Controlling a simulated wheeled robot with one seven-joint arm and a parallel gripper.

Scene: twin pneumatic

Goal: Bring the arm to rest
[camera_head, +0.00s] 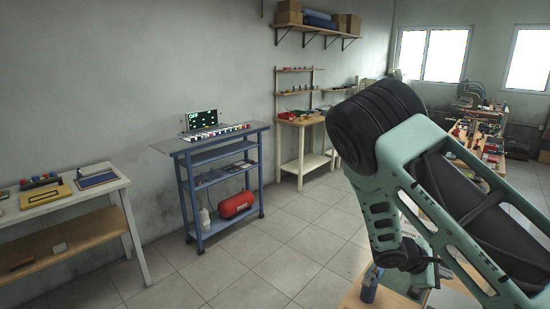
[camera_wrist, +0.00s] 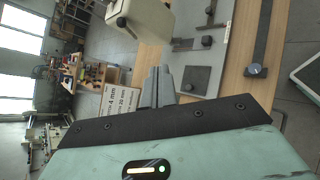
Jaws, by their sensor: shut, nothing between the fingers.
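My arm (camera_head: 430,180), pale green with black parts, is folded and fills the right side of the head view. My gripper (camera_wrist: 158,86) shows in the wrist view as grey fingers closed together, with nothing between them. It is over or near a wooden bench top (camera_wrist: 238,85). The fingertips are not clearly made out in the head view.
By the fingers in the wrist view are a beige block-like object (camera_wrist: 146,16), a printed sign (camera_wrist: 116,101) and a grey plate (camera_wrist: 212,50) with dark blocks. A blue cart (camera_head: 222,178) and white table (camera_head: 70,205) stand left. Open tiled floor (camera_head: 270,260) lies between.

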